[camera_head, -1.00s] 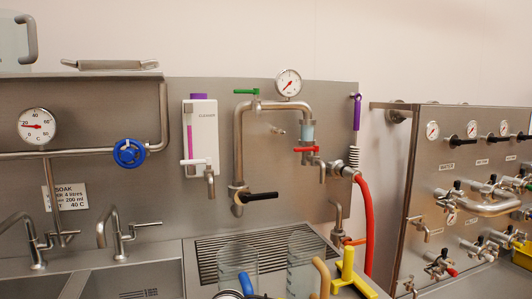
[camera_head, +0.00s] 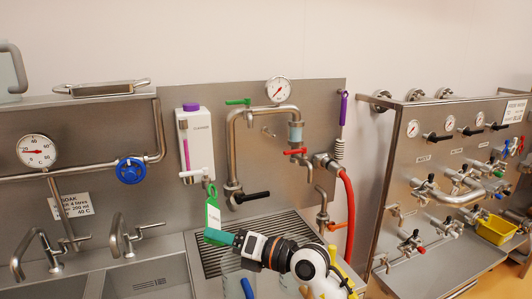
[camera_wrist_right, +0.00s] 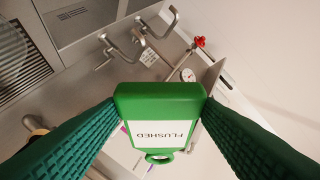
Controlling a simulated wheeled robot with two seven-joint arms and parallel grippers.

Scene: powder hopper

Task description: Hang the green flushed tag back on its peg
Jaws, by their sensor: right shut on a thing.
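The green flushed tag (camera_head: 213,217), with a white label and a ring at its top, is upright in my right gripper (camera_head: 217,236). In the right wrist view the two green fingers press on both sides of the tag (camera_wrist_right: 160,95), and its label reads FLUSHED. My right gripper is shut on its lower part, the ring free above. A short metal stub that looks like the peg (camera_head: 268,132) sticks out of the steel panel inside the pipe bend, bare, up and to the right of the tag. My left gripper is out of view.
The cleaner dispenser (camera_head: 194,140) is just behind and above the tag. The bent pipe (camera_head: 233,150) with a black-handled valve (camera_head: 252,197) and a green lever (camera_head: 238,101) surrounds the stub. Jugs and a drain grate (camera_head: 282,232) lie below.

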